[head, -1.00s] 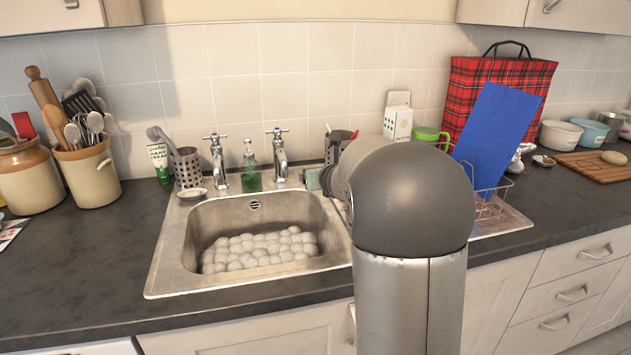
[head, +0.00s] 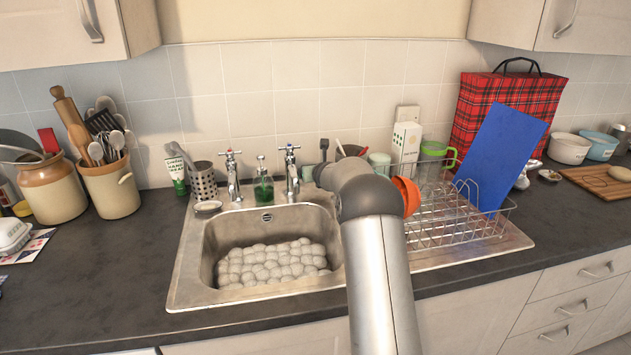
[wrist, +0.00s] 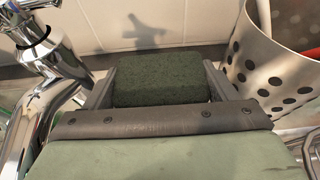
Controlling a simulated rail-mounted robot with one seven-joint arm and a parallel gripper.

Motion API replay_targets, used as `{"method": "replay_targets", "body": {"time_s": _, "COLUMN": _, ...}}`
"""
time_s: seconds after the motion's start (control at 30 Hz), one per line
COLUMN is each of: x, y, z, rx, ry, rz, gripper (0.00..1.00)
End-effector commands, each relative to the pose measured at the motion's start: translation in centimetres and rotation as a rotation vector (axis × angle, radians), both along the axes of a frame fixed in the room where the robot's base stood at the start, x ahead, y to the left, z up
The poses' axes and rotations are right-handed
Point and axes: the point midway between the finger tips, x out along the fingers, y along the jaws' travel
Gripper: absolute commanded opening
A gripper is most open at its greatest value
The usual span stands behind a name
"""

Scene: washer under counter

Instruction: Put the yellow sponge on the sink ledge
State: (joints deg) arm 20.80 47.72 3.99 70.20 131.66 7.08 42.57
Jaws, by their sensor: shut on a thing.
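In the wrist view, the sponge (wrist: 160,92) shows a dark green, rough face; no yellow side is visible. My gripper (wrist: 160,74) is shut on it, with one finger at each side. It is held just in front of the tiled wall, between a chrome tap (wrist: 52,62) and a perforated metal holder (wrist: 275,75). Whether its underside touches the ledge is hidden. The sink ledge (head: 222,207) runs behind the basin, below the taps.
A green soap bottle (head: 263,187) stands between the two taps. Right of my arm are an orange round thing (head: 407,195), a wire dish rack (head: 440,228), a green cup (head: 434,160) and a blue board (head: 503,155). The basin (head: 212,243) holds several pale round things.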

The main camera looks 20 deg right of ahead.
Motion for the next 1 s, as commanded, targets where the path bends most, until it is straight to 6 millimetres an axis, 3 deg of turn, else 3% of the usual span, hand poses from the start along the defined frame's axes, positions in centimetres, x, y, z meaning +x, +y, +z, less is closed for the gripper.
{"method": "replay_targets", "body": {"time_s": 0.33, "x": 0.0, "y": 0.1, "z": -4.1, "rx": 0.001, "ry": 0.002, "rz": 0.001, "gripper": 0.55}}
{"method": "replay_targets", "body": {"time_s": 0.83, "x": 0.3, "y": -0.1, "z": -4.9, "rx": 0.001, "ry": -0.001, "rz": 0.000, "gripper": 0.55}}
{"method": "replay_targets", "body": {"time_s": 0.87, "x": 0.3, "y": -0.1, "z": -4.8, "rx": 0.001, "ry": -0.001, "rz": 0.000, "gripper": 0.84}}
{"method": "replay_targets", "body": {"time_s": 1.0, "x": 0.3, "y": -0.1, "z": -4.8, "rx": 0.001, "ry": -0.001, "rz": 0.000, "gripper": 0.88}}
